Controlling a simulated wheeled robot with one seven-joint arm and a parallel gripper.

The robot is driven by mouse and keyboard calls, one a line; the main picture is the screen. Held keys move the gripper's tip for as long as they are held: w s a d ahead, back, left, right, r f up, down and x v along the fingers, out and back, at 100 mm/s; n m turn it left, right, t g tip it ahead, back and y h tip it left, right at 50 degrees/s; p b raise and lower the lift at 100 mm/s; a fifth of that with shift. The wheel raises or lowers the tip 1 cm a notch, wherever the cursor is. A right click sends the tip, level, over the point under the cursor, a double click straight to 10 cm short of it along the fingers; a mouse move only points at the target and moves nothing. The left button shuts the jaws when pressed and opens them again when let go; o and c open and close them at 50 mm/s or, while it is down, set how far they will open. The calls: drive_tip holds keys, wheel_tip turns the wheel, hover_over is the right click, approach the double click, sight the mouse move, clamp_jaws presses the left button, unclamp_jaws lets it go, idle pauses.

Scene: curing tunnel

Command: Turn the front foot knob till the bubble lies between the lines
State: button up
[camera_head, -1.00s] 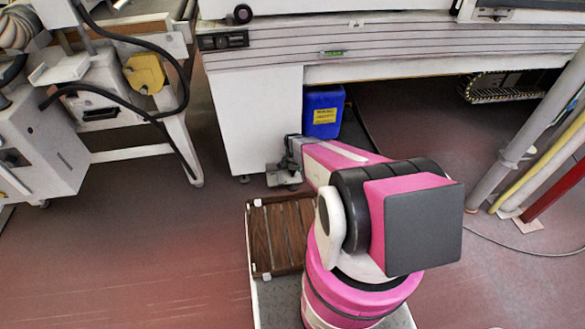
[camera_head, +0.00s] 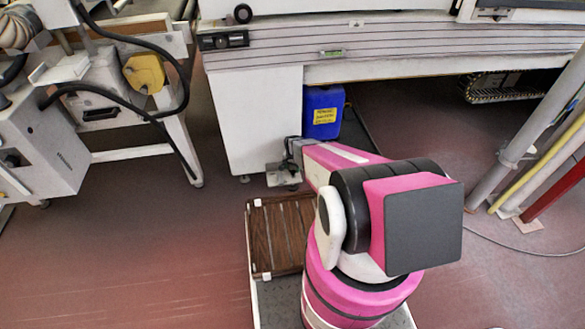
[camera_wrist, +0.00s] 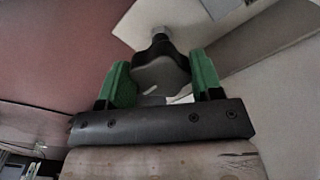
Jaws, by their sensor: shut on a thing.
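The black foot knob (camera_wrist: 158,72) sits on a pale threaded stem below the machine, in the wrist view. My gripper (camera_wrist: 161,80) is shut on it, with one green finger on each side. In the head view my gripper (camera_head: 283,171) is low at the bottom of the machine's white front leg (camera_head: 257,125), and the knob cannot be made out there. The small green level vial (camera_head: 333,54) is on the striped front rail. Its bubble and lines are too small to tell apart.
A blue canister (camera_head: 323,110) with a yellow label stands behind the leg, close to my arm. A white bench with a yellow part (camera_head: 145,73) is at left. Grey, yellow and red pipes (camera_head: 520,150) rise at right. Open floor lies at lower left.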

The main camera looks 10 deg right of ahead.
drive_tip(key=shift+d+n, duration=0.15)
drive_tip(key=shift+n, duration=2.45)
drive_tip(key=o, duration=0.9)
drive_tip(key=shift+r, duration=0.1)
wheel_tip(320, 180, up, 11)
drive_tip(key=shift+f, duration=0.15)
